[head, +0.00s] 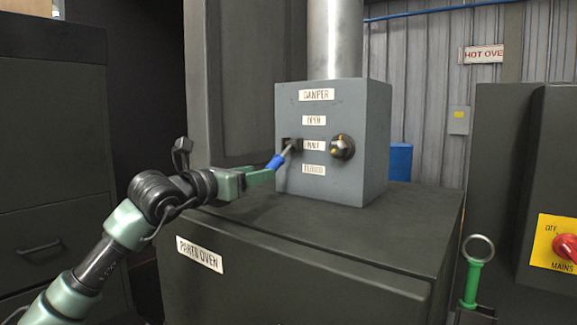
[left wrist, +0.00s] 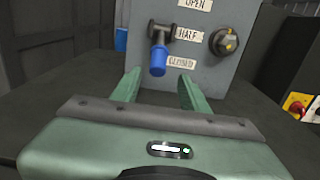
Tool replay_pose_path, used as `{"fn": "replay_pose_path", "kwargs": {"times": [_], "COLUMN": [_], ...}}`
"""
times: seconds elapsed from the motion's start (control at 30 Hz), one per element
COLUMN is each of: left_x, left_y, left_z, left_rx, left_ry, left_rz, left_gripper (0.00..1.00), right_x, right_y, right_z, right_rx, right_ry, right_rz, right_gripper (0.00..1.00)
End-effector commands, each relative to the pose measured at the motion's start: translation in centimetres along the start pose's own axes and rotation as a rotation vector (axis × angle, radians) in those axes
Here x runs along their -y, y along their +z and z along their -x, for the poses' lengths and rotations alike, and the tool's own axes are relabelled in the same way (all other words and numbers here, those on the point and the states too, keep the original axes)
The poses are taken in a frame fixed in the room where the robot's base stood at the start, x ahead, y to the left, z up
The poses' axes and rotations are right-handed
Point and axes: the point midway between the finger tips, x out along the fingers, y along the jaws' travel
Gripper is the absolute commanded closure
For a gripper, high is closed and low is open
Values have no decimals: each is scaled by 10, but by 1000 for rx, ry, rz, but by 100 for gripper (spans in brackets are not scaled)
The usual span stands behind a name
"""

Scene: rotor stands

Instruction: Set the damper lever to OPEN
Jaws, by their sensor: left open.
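The grey damper box (head: 378,140) stands on the parts oven (head: 330,235), with labels OPEN (head: 314,120), HALF (head: 314,146) and CLOSED (head: 314,170) from top to bottom. The damper lever (head: 276,161) has a thin metal shaft and a blue grip; its pivot is level with HALF and it sticks outward and somewhat down. In the left wrist view the blue grip (left wrist: 158,61) appears between and beyond my left fingertips (left wrist: 160,80), near CLOSED height in the picture. My left gripper (head: 262,177) is open, close to the grip, apparently not closed on it. My right gripper is out of view.
A black knob (head: 342,147) sits right of HALF on the box. A metal pipe (head: 335,40) rises from the box. A green handle with a metal ring (head: 474,275) and a red MAINS switch (head: 566,246) are at right. A dark cabinet (head: 50,150) stands at left.

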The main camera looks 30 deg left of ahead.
Motion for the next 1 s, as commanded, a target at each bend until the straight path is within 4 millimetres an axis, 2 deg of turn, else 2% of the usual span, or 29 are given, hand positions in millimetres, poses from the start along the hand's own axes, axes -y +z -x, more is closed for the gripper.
{"fn": "replay_pose_path", "kwargs": {"times": [0.17,0.43,0.63,0.9,0.93,1.0], "left_x": [-4,-4,-4,-4,-4,-4], "left_y": [6,6,3,1,1,1], "left_z": [-14,-57,-75,-77,-77,-77], "left_rx": [-3,-2,-2,-2,-2,-2], "left_ry": [13,10,12,11,11,11], "left_rz": [-1,-1,-4,-6,-6,-5], "left_gripper": [56,56,56,56,58,78], "right_x": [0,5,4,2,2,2], "right_y": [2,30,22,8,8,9], "right_z": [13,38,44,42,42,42], "right_rx": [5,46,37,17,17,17], "right_ry": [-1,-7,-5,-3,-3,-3], "right_rz": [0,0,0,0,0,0], "right_gripper": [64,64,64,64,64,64]}}
